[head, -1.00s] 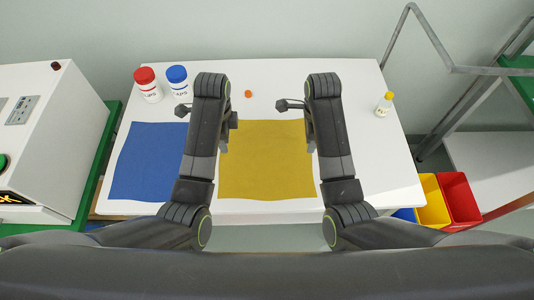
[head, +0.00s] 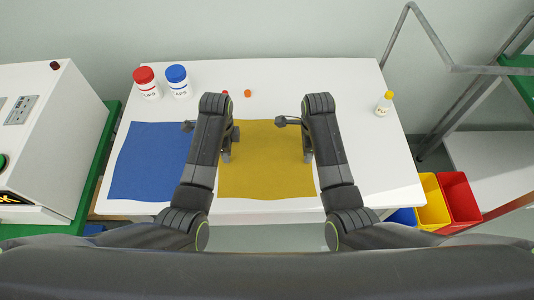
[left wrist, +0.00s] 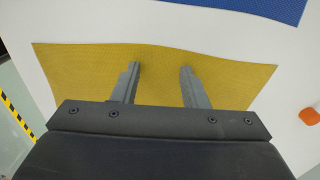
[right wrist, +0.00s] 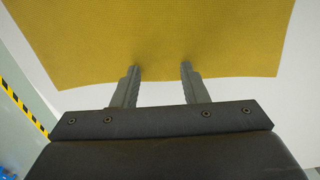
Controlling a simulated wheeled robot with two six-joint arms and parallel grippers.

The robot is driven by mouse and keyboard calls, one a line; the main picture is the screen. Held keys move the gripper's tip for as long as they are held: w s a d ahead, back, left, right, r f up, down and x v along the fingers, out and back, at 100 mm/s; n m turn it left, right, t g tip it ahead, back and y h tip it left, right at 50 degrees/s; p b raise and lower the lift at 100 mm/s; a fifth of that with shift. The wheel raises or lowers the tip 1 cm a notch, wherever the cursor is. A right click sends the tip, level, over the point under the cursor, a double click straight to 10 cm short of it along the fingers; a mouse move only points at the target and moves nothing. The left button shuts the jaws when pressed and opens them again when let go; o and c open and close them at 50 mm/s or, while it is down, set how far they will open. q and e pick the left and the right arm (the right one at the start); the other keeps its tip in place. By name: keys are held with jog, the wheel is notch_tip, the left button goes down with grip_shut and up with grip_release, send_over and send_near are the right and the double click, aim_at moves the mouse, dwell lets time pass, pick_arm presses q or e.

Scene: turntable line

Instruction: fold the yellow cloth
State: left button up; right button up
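The yellow cloth (head: 267,165) lies flat on the white table, with no fold showing. My left gripper (head: 227,156) is over the cloth's left edge region; in the left wrist view its two fingers (left wrist: 160,70) are apart with only cloth between and beneath them. My right gripper (head: 307,156) is at the cloth's right edge; in the right wrist view its fingers (right wrist: 160,68) are apart, with the tips at the border of the cloth (right wrist: 160,30). Both are empty. I cannot tell whether the fingertips touch the cloth.
A blue cloth (head: 150,165) lies left of the yellow one. A red-capped jar (head: 147,85), a blue-capped jar (head: 178,82), a small orange item (head: 248,93) and a yellow-capped bottle (head: 384,103) stand farther back. The table (head: 375,165) is bare at right.

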pick_arm(q)
grip_shut()
pick_arm(e)
grip_shut()
pick_arm(q)
jog(key=shift+r, duration=0.15)
pick_arm(e)
jog(key=shift+r, duration=0.15)
